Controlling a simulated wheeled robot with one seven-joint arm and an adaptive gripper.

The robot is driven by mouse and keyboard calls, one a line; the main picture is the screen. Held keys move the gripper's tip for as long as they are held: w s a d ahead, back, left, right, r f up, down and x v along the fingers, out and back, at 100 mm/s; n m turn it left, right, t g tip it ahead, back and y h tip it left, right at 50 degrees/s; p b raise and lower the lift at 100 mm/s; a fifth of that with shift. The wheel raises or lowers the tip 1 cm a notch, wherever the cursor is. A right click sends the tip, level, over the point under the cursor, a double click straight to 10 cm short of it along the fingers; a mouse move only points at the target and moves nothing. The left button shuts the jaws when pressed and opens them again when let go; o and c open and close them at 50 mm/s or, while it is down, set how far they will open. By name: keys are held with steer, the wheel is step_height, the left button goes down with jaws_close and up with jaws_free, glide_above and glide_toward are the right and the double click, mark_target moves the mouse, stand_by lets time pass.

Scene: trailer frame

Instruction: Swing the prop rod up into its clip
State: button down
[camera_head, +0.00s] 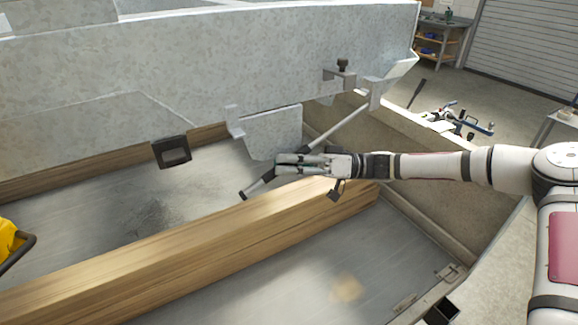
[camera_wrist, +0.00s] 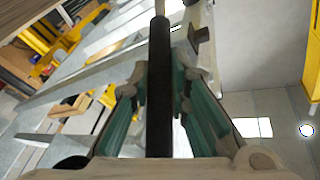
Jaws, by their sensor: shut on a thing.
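The prop rod (camera_head: 344,127) is a thin grey bar with a black sleeve and end (camera_head: 256,187). It slants from below the bracket (camera_head: 345,80) at the right end of the grey panel down to the lower left, above the metal bed. My gripper (camera_head: 284,162) is shut on the rod's lower part, below the panel. In the wrist view the rod's black sleeve (camera_wrist: 160,95) runs between the teal finger pads. A black frame-shaped fitting (camera_head: 172,151) hangs at the panel's lower edge, left of my gripper; I cannot tell whether it is the clip.
A long wooden beam (camera_head: 200,245) crosses the metal bed just below my gripper. A grey plate (camera_head: 268,131) hangs from the panel close behind my gripper. A yellow item (camera_head: 10,242) is at the left edge. Open bed floor (camera_head: 125,205) lies left of the rod.

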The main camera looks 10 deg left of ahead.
steer(key=c, duration=1.5)
jaws_free()
steer(key=shift+d, duration=0.1)
steer(key=shift+o, duration=0.3)
steer(key=v, duration=1.1)
steer(key=shift+d, duration=0.2)
steer(key=shift+w+d, duration=0.1)
steer(key=shift+d, duration=0.3)
steer(key=shift+c, duration=0.4)
steer(key=shift+w+d, duration=0.1)
